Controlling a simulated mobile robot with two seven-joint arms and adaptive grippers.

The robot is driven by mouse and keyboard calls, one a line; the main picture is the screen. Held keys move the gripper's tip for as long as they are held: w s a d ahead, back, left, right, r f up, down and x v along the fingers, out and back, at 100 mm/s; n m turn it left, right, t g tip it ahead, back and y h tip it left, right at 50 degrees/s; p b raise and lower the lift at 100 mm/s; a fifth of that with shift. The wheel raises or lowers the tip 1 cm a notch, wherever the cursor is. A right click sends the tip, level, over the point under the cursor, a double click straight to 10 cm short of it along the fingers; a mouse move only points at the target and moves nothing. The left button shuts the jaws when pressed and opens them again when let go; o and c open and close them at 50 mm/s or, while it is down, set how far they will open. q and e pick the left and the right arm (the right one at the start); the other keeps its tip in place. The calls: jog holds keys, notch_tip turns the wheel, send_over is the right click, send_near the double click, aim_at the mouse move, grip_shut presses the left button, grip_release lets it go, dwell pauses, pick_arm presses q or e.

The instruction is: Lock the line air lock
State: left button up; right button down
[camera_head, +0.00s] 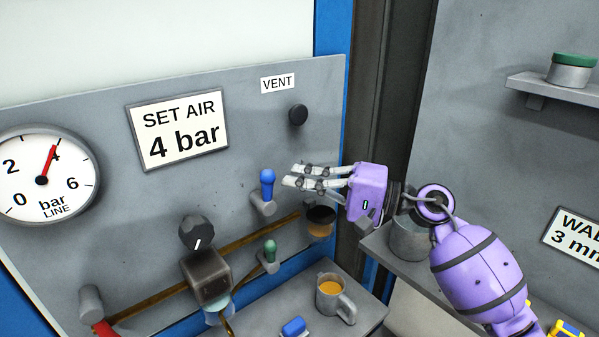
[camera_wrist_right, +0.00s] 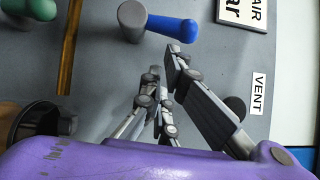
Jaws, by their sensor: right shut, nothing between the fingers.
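No label naming the line air lock shows, so I cannot tell which part it is. On the grey panel (camera_head: 110,110) a blue lever (camera_head: 267,180) points up from a grey pivot. A smaller green lever (camera_head: 270,247) stands up below it. A red lever (camera_head: 104,328) points down at the lower left, cut by the frame edge. My right gripper (camera_head: 289,175) is shut and empty, just right of the blue lever. In the right wrist view its fingertips (camera_wrist_right: 164,62) lie close to the blue lever (camera_wrist_right: 172,27); contact is unclear. My left gripper is out of view.
The gauge (camera_head: 75,180) needle points at 4. A black knob (camera_head: 197,232) tops a regulator block. A black VENT knob (camera_head: 298,114) sits above my gripper. Below, a shelf holds a mug (camera_head: 332,300) and a blue object (camera_head: 294,327). A dark cup (camera_head: 320,220) is near the pipe.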

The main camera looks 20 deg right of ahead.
aim_at(263, 188)
jog(key=shift+s+a+f, duration=0.1)
jog(key=shift+a, duration=0.3)
jog(key=shift+s+a+r+n+g+h, duration=0.25)
jog(key=shift+a+n+g+h, duration=0.3)
jog(key=shift+n, duration=0.45)
jog(key=shift+r, duration=0.1)
